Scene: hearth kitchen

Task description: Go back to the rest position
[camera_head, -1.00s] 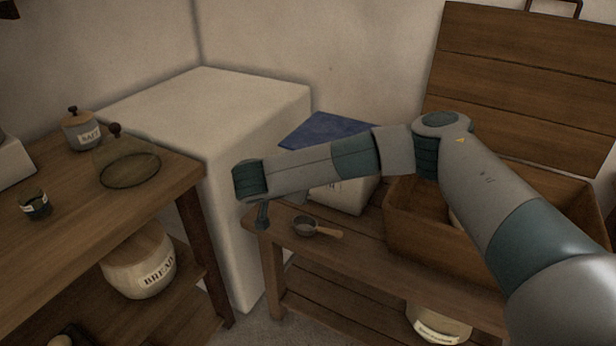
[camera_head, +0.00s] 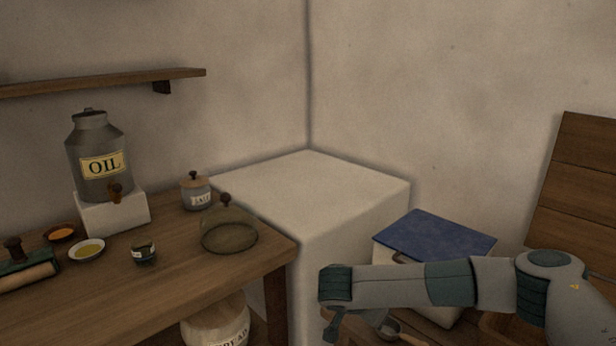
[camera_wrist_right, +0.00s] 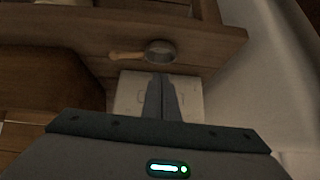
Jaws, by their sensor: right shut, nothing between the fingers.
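My right arm comes in from the lower right of the head view. Its gripper (camera_head: 334,328) points down at the bottom edge, in front of the white block. In the right wrist view the right gripper (camera_wrist_right: 163,80) has its two fingers together with nothing between them. Beyond the fingertips are a white box and a small scoop, both apart from the gripper. My left gripper does not show in either view.
The white block (camera_head: 315,175) fills the corner. The blue-lidded box (camera_head: 435,236) stands behind my right arm. The scoop (camera_wrist_right: 160,50) lies on the low bench (camera_wrist_right: 215,40). The left table (camera_head: 190,268) holds the oil can (camera_head: 92,150), salt jar (camera_head: 196,192) and glass dome (camera_head: 229,232).

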